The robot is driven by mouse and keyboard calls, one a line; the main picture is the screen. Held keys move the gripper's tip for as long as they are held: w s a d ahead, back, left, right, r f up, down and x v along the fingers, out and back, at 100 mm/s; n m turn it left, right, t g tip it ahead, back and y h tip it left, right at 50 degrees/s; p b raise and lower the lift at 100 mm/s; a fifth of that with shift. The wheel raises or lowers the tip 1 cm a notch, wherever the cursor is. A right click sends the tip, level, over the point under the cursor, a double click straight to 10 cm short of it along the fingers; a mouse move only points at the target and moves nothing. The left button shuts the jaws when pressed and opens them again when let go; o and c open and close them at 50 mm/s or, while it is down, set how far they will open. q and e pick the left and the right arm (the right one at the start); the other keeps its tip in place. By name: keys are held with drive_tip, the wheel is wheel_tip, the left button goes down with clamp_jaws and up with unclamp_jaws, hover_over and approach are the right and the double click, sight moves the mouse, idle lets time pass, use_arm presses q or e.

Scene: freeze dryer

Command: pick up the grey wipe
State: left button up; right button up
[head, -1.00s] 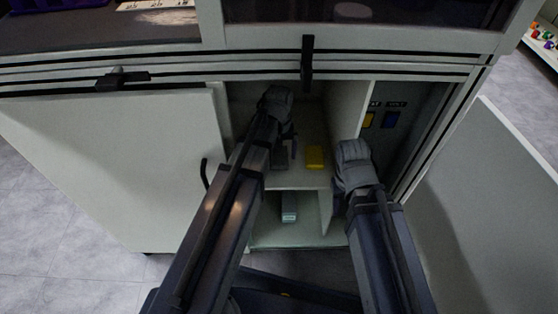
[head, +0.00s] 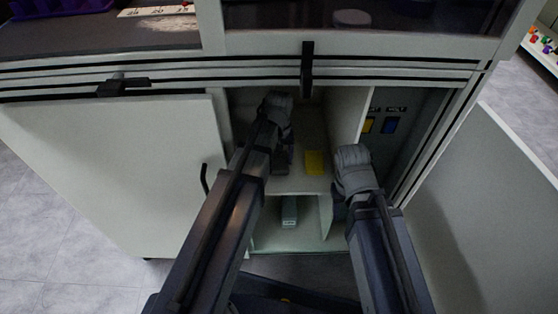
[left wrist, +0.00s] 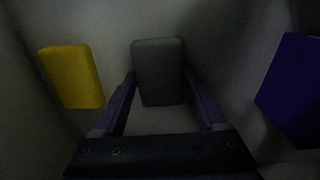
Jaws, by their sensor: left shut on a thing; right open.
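The grey wipe (left wrist: 159,70) is a dark grey block with rounded corners. In the left wrist view it sits between the two fingers of my left gripper (left wrist: 160,92), which is shut on it. In the head view my left gripper (head: 282,155) reaches into the open cabinet, over the upper shelf, and mostly hides the wipe. I cannot tell whether the wipe touches the shelf. My right gripper (head: 339,205) is open, near the right side of the cabinet opening, partly hidden by its own wrist.
A yellow block (head: 314,162) lies on the shelf right of my left gripper; it also shows in the left wrist view (left wrist: 72,77). A purple-blue block (left wrist: 294,88) is on the other side. A pale item (head: 289,211) stands in the lower compartment. Cabinet walls are close.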

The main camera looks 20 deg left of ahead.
sight(279, 160)
use_arm(q)
drive_tip(key=shift+r, duration=0.1)
wheel_tip(279, 160, up, 10)
drive_tip(key=p, duration=1)
